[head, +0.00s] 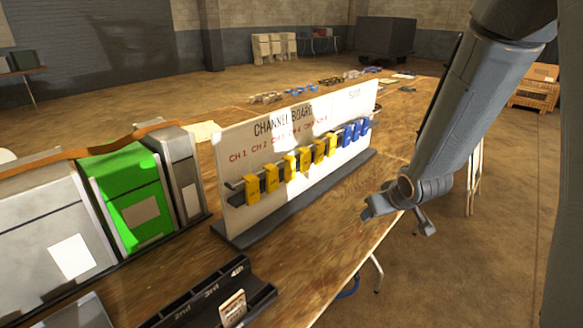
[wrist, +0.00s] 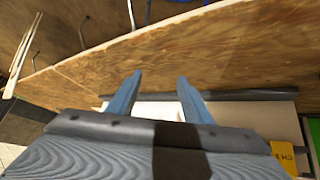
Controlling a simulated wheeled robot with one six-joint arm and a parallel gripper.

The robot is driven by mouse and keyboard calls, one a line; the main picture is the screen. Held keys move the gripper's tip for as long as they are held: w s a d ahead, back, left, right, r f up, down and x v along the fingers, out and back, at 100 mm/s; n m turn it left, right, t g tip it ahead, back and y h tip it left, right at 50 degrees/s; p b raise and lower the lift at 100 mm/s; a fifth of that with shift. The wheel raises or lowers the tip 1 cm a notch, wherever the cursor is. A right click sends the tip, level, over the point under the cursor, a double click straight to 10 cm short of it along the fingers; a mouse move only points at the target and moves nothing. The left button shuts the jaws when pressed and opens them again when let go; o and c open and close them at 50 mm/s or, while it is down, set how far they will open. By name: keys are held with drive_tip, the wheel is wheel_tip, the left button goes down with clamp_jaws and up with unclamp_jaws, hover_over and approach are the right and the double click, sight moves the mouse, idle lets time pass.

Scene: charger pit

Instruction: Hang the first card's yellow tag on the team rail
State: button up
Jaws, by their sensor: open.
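Several yellow tags (head: 290,166) hang in a row on a rail across the white channel board (head: 243,205), under red CH labels. One yellow tag also shows at the lower right of the wrist view (wrist: 283,153). A light card (head: 233,307) stands in the black slotted holder (head: 262,292), marked 2nd, 3rd and 4th; its print is too small to read. I cannot pick out a separate team rail. My gripper (head: 399,219) is open and empty, to the right of the board, near the table edge; the wrist view shows its fingers apart (wrist: 159,80).
Several blue tags (head: 355,131) hang at the board's right end. A green case (head: 127,190) and grey cases (head: 55,235) with an orange strap stand left of the board. Small items lie at the table's far end. Bare wood (head: 320,230) lies in front of the board.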

drive_tip(key=w+a+n+t+y+p, duration=0.25)
drive_tip(key=w+a+y, duration=0.25)
drive_tip(key=w+a, duration=0.25)
drive_tip(key=n+t+y+p, duration=0.1)
drive_tip(key=n+y, duration=0.3)
drive_tip(key=y, duration=0.4)
approach(292, 166)
drive_tip(key=b+x, duration=0.1)
drive_tip(key=x, duration=0.2)
drive_tip(key=f+b+x, duration=0.1)
drive_tip(key=x, duration=0.3)
drive_tip(key=f+b+x, duration=0.1)
drive_tip(key=x, duration=0.2)
drive_tip(key=shift+w+a, duration=0.1)
drive_tip(key=shift+a, duration=0.05)
drive_tip(key=c, duration=0.8)
drive_tip(key=shift+r, duration=0.15)
drive_tip(key=shift+r+p, duration=0.35)
drive_tip(key=shift+r, duration=0.45)
